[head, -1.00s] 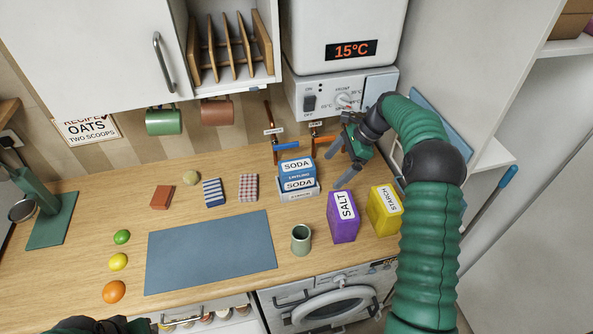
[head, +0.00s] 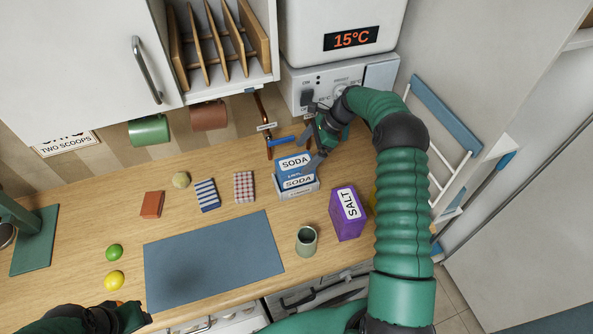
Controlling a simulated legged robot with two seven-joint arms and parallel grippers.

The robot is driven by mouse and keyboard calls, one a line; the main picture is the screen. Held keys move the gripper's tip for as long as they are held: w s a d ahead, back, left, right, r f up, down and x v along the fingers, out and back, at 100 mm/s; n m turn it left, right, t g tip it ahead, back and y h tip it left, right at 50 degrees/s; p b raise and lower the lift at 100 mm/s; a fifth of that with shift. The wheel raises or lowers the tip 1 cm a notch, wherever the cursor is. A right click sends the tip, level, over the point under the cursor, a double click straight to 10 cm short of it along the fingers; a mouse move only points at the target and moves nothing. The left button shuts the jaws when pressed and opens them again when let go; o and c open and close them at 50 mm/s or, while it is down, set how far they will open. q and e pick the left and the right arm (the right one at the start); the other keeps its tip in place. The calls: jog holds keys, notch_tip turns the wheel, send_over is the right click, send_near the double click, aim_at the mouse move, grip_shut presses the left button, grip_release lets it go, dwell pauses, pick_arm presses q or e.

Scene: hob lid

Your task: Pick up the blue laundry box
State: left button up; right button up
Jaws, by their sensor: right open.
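The blue box labelled SODA (head: 284,174) stands at the back of the worktop, in a low pale holder (head: 298,193) with its own SODA label. My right gripper (head: 307,150) is open and empty, just above and behind the box's right side; one finger overlaps the box's top right edge in the picture. I cannot tell whether it touches. My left gripper (head: 130,318) is at the bottom left edge, mostly cut off and dark, far from the box.
A purple SALT box (head: 348,212) and a green cup (head: 306,241) stand in front and right. A yellow box is mostly hidden behind my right arm. Pipes with a blue handle (head: 284,141) are behind the soda box. A blue-grey mat (head: 212,262) lies clear at left.

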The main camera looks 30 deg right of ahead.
aim_at(296, 161)
jog(key=a, duration=0.1)
jog(key=a+f+p, duration=0.2)
jog(key=a, duration=0.1)
jog(key=shift+w+f, duration=0.15)
jog(key=shift+f, duration=0.1)
jog(key=shift+a+f, duration=0.15)
jog(key=shift+f, duration=0.15)
jog(key=shift+w+d+f, duration=0.1)
jog(key=shift+d+f, duration=0.05)
jog(key=shift+d, duration=0.45)
jog(key=c, duration=0.7)
jog(key=shift+a, duration=0.3)
jog(key=c, duration=1)
grip_shut()
pick_arm(q)
jog(key=shift+s+a+r, duration=0.1)
jog(key=shift+a+r, duration=0.05)
jog(key=shift+r, duration=0.45)
jog(key=shift+a+r, duration=0.1)
jog(key=shift+r, duration=0.5)
pick_arm(e)
jog(key=shift+d, duration=0.1)
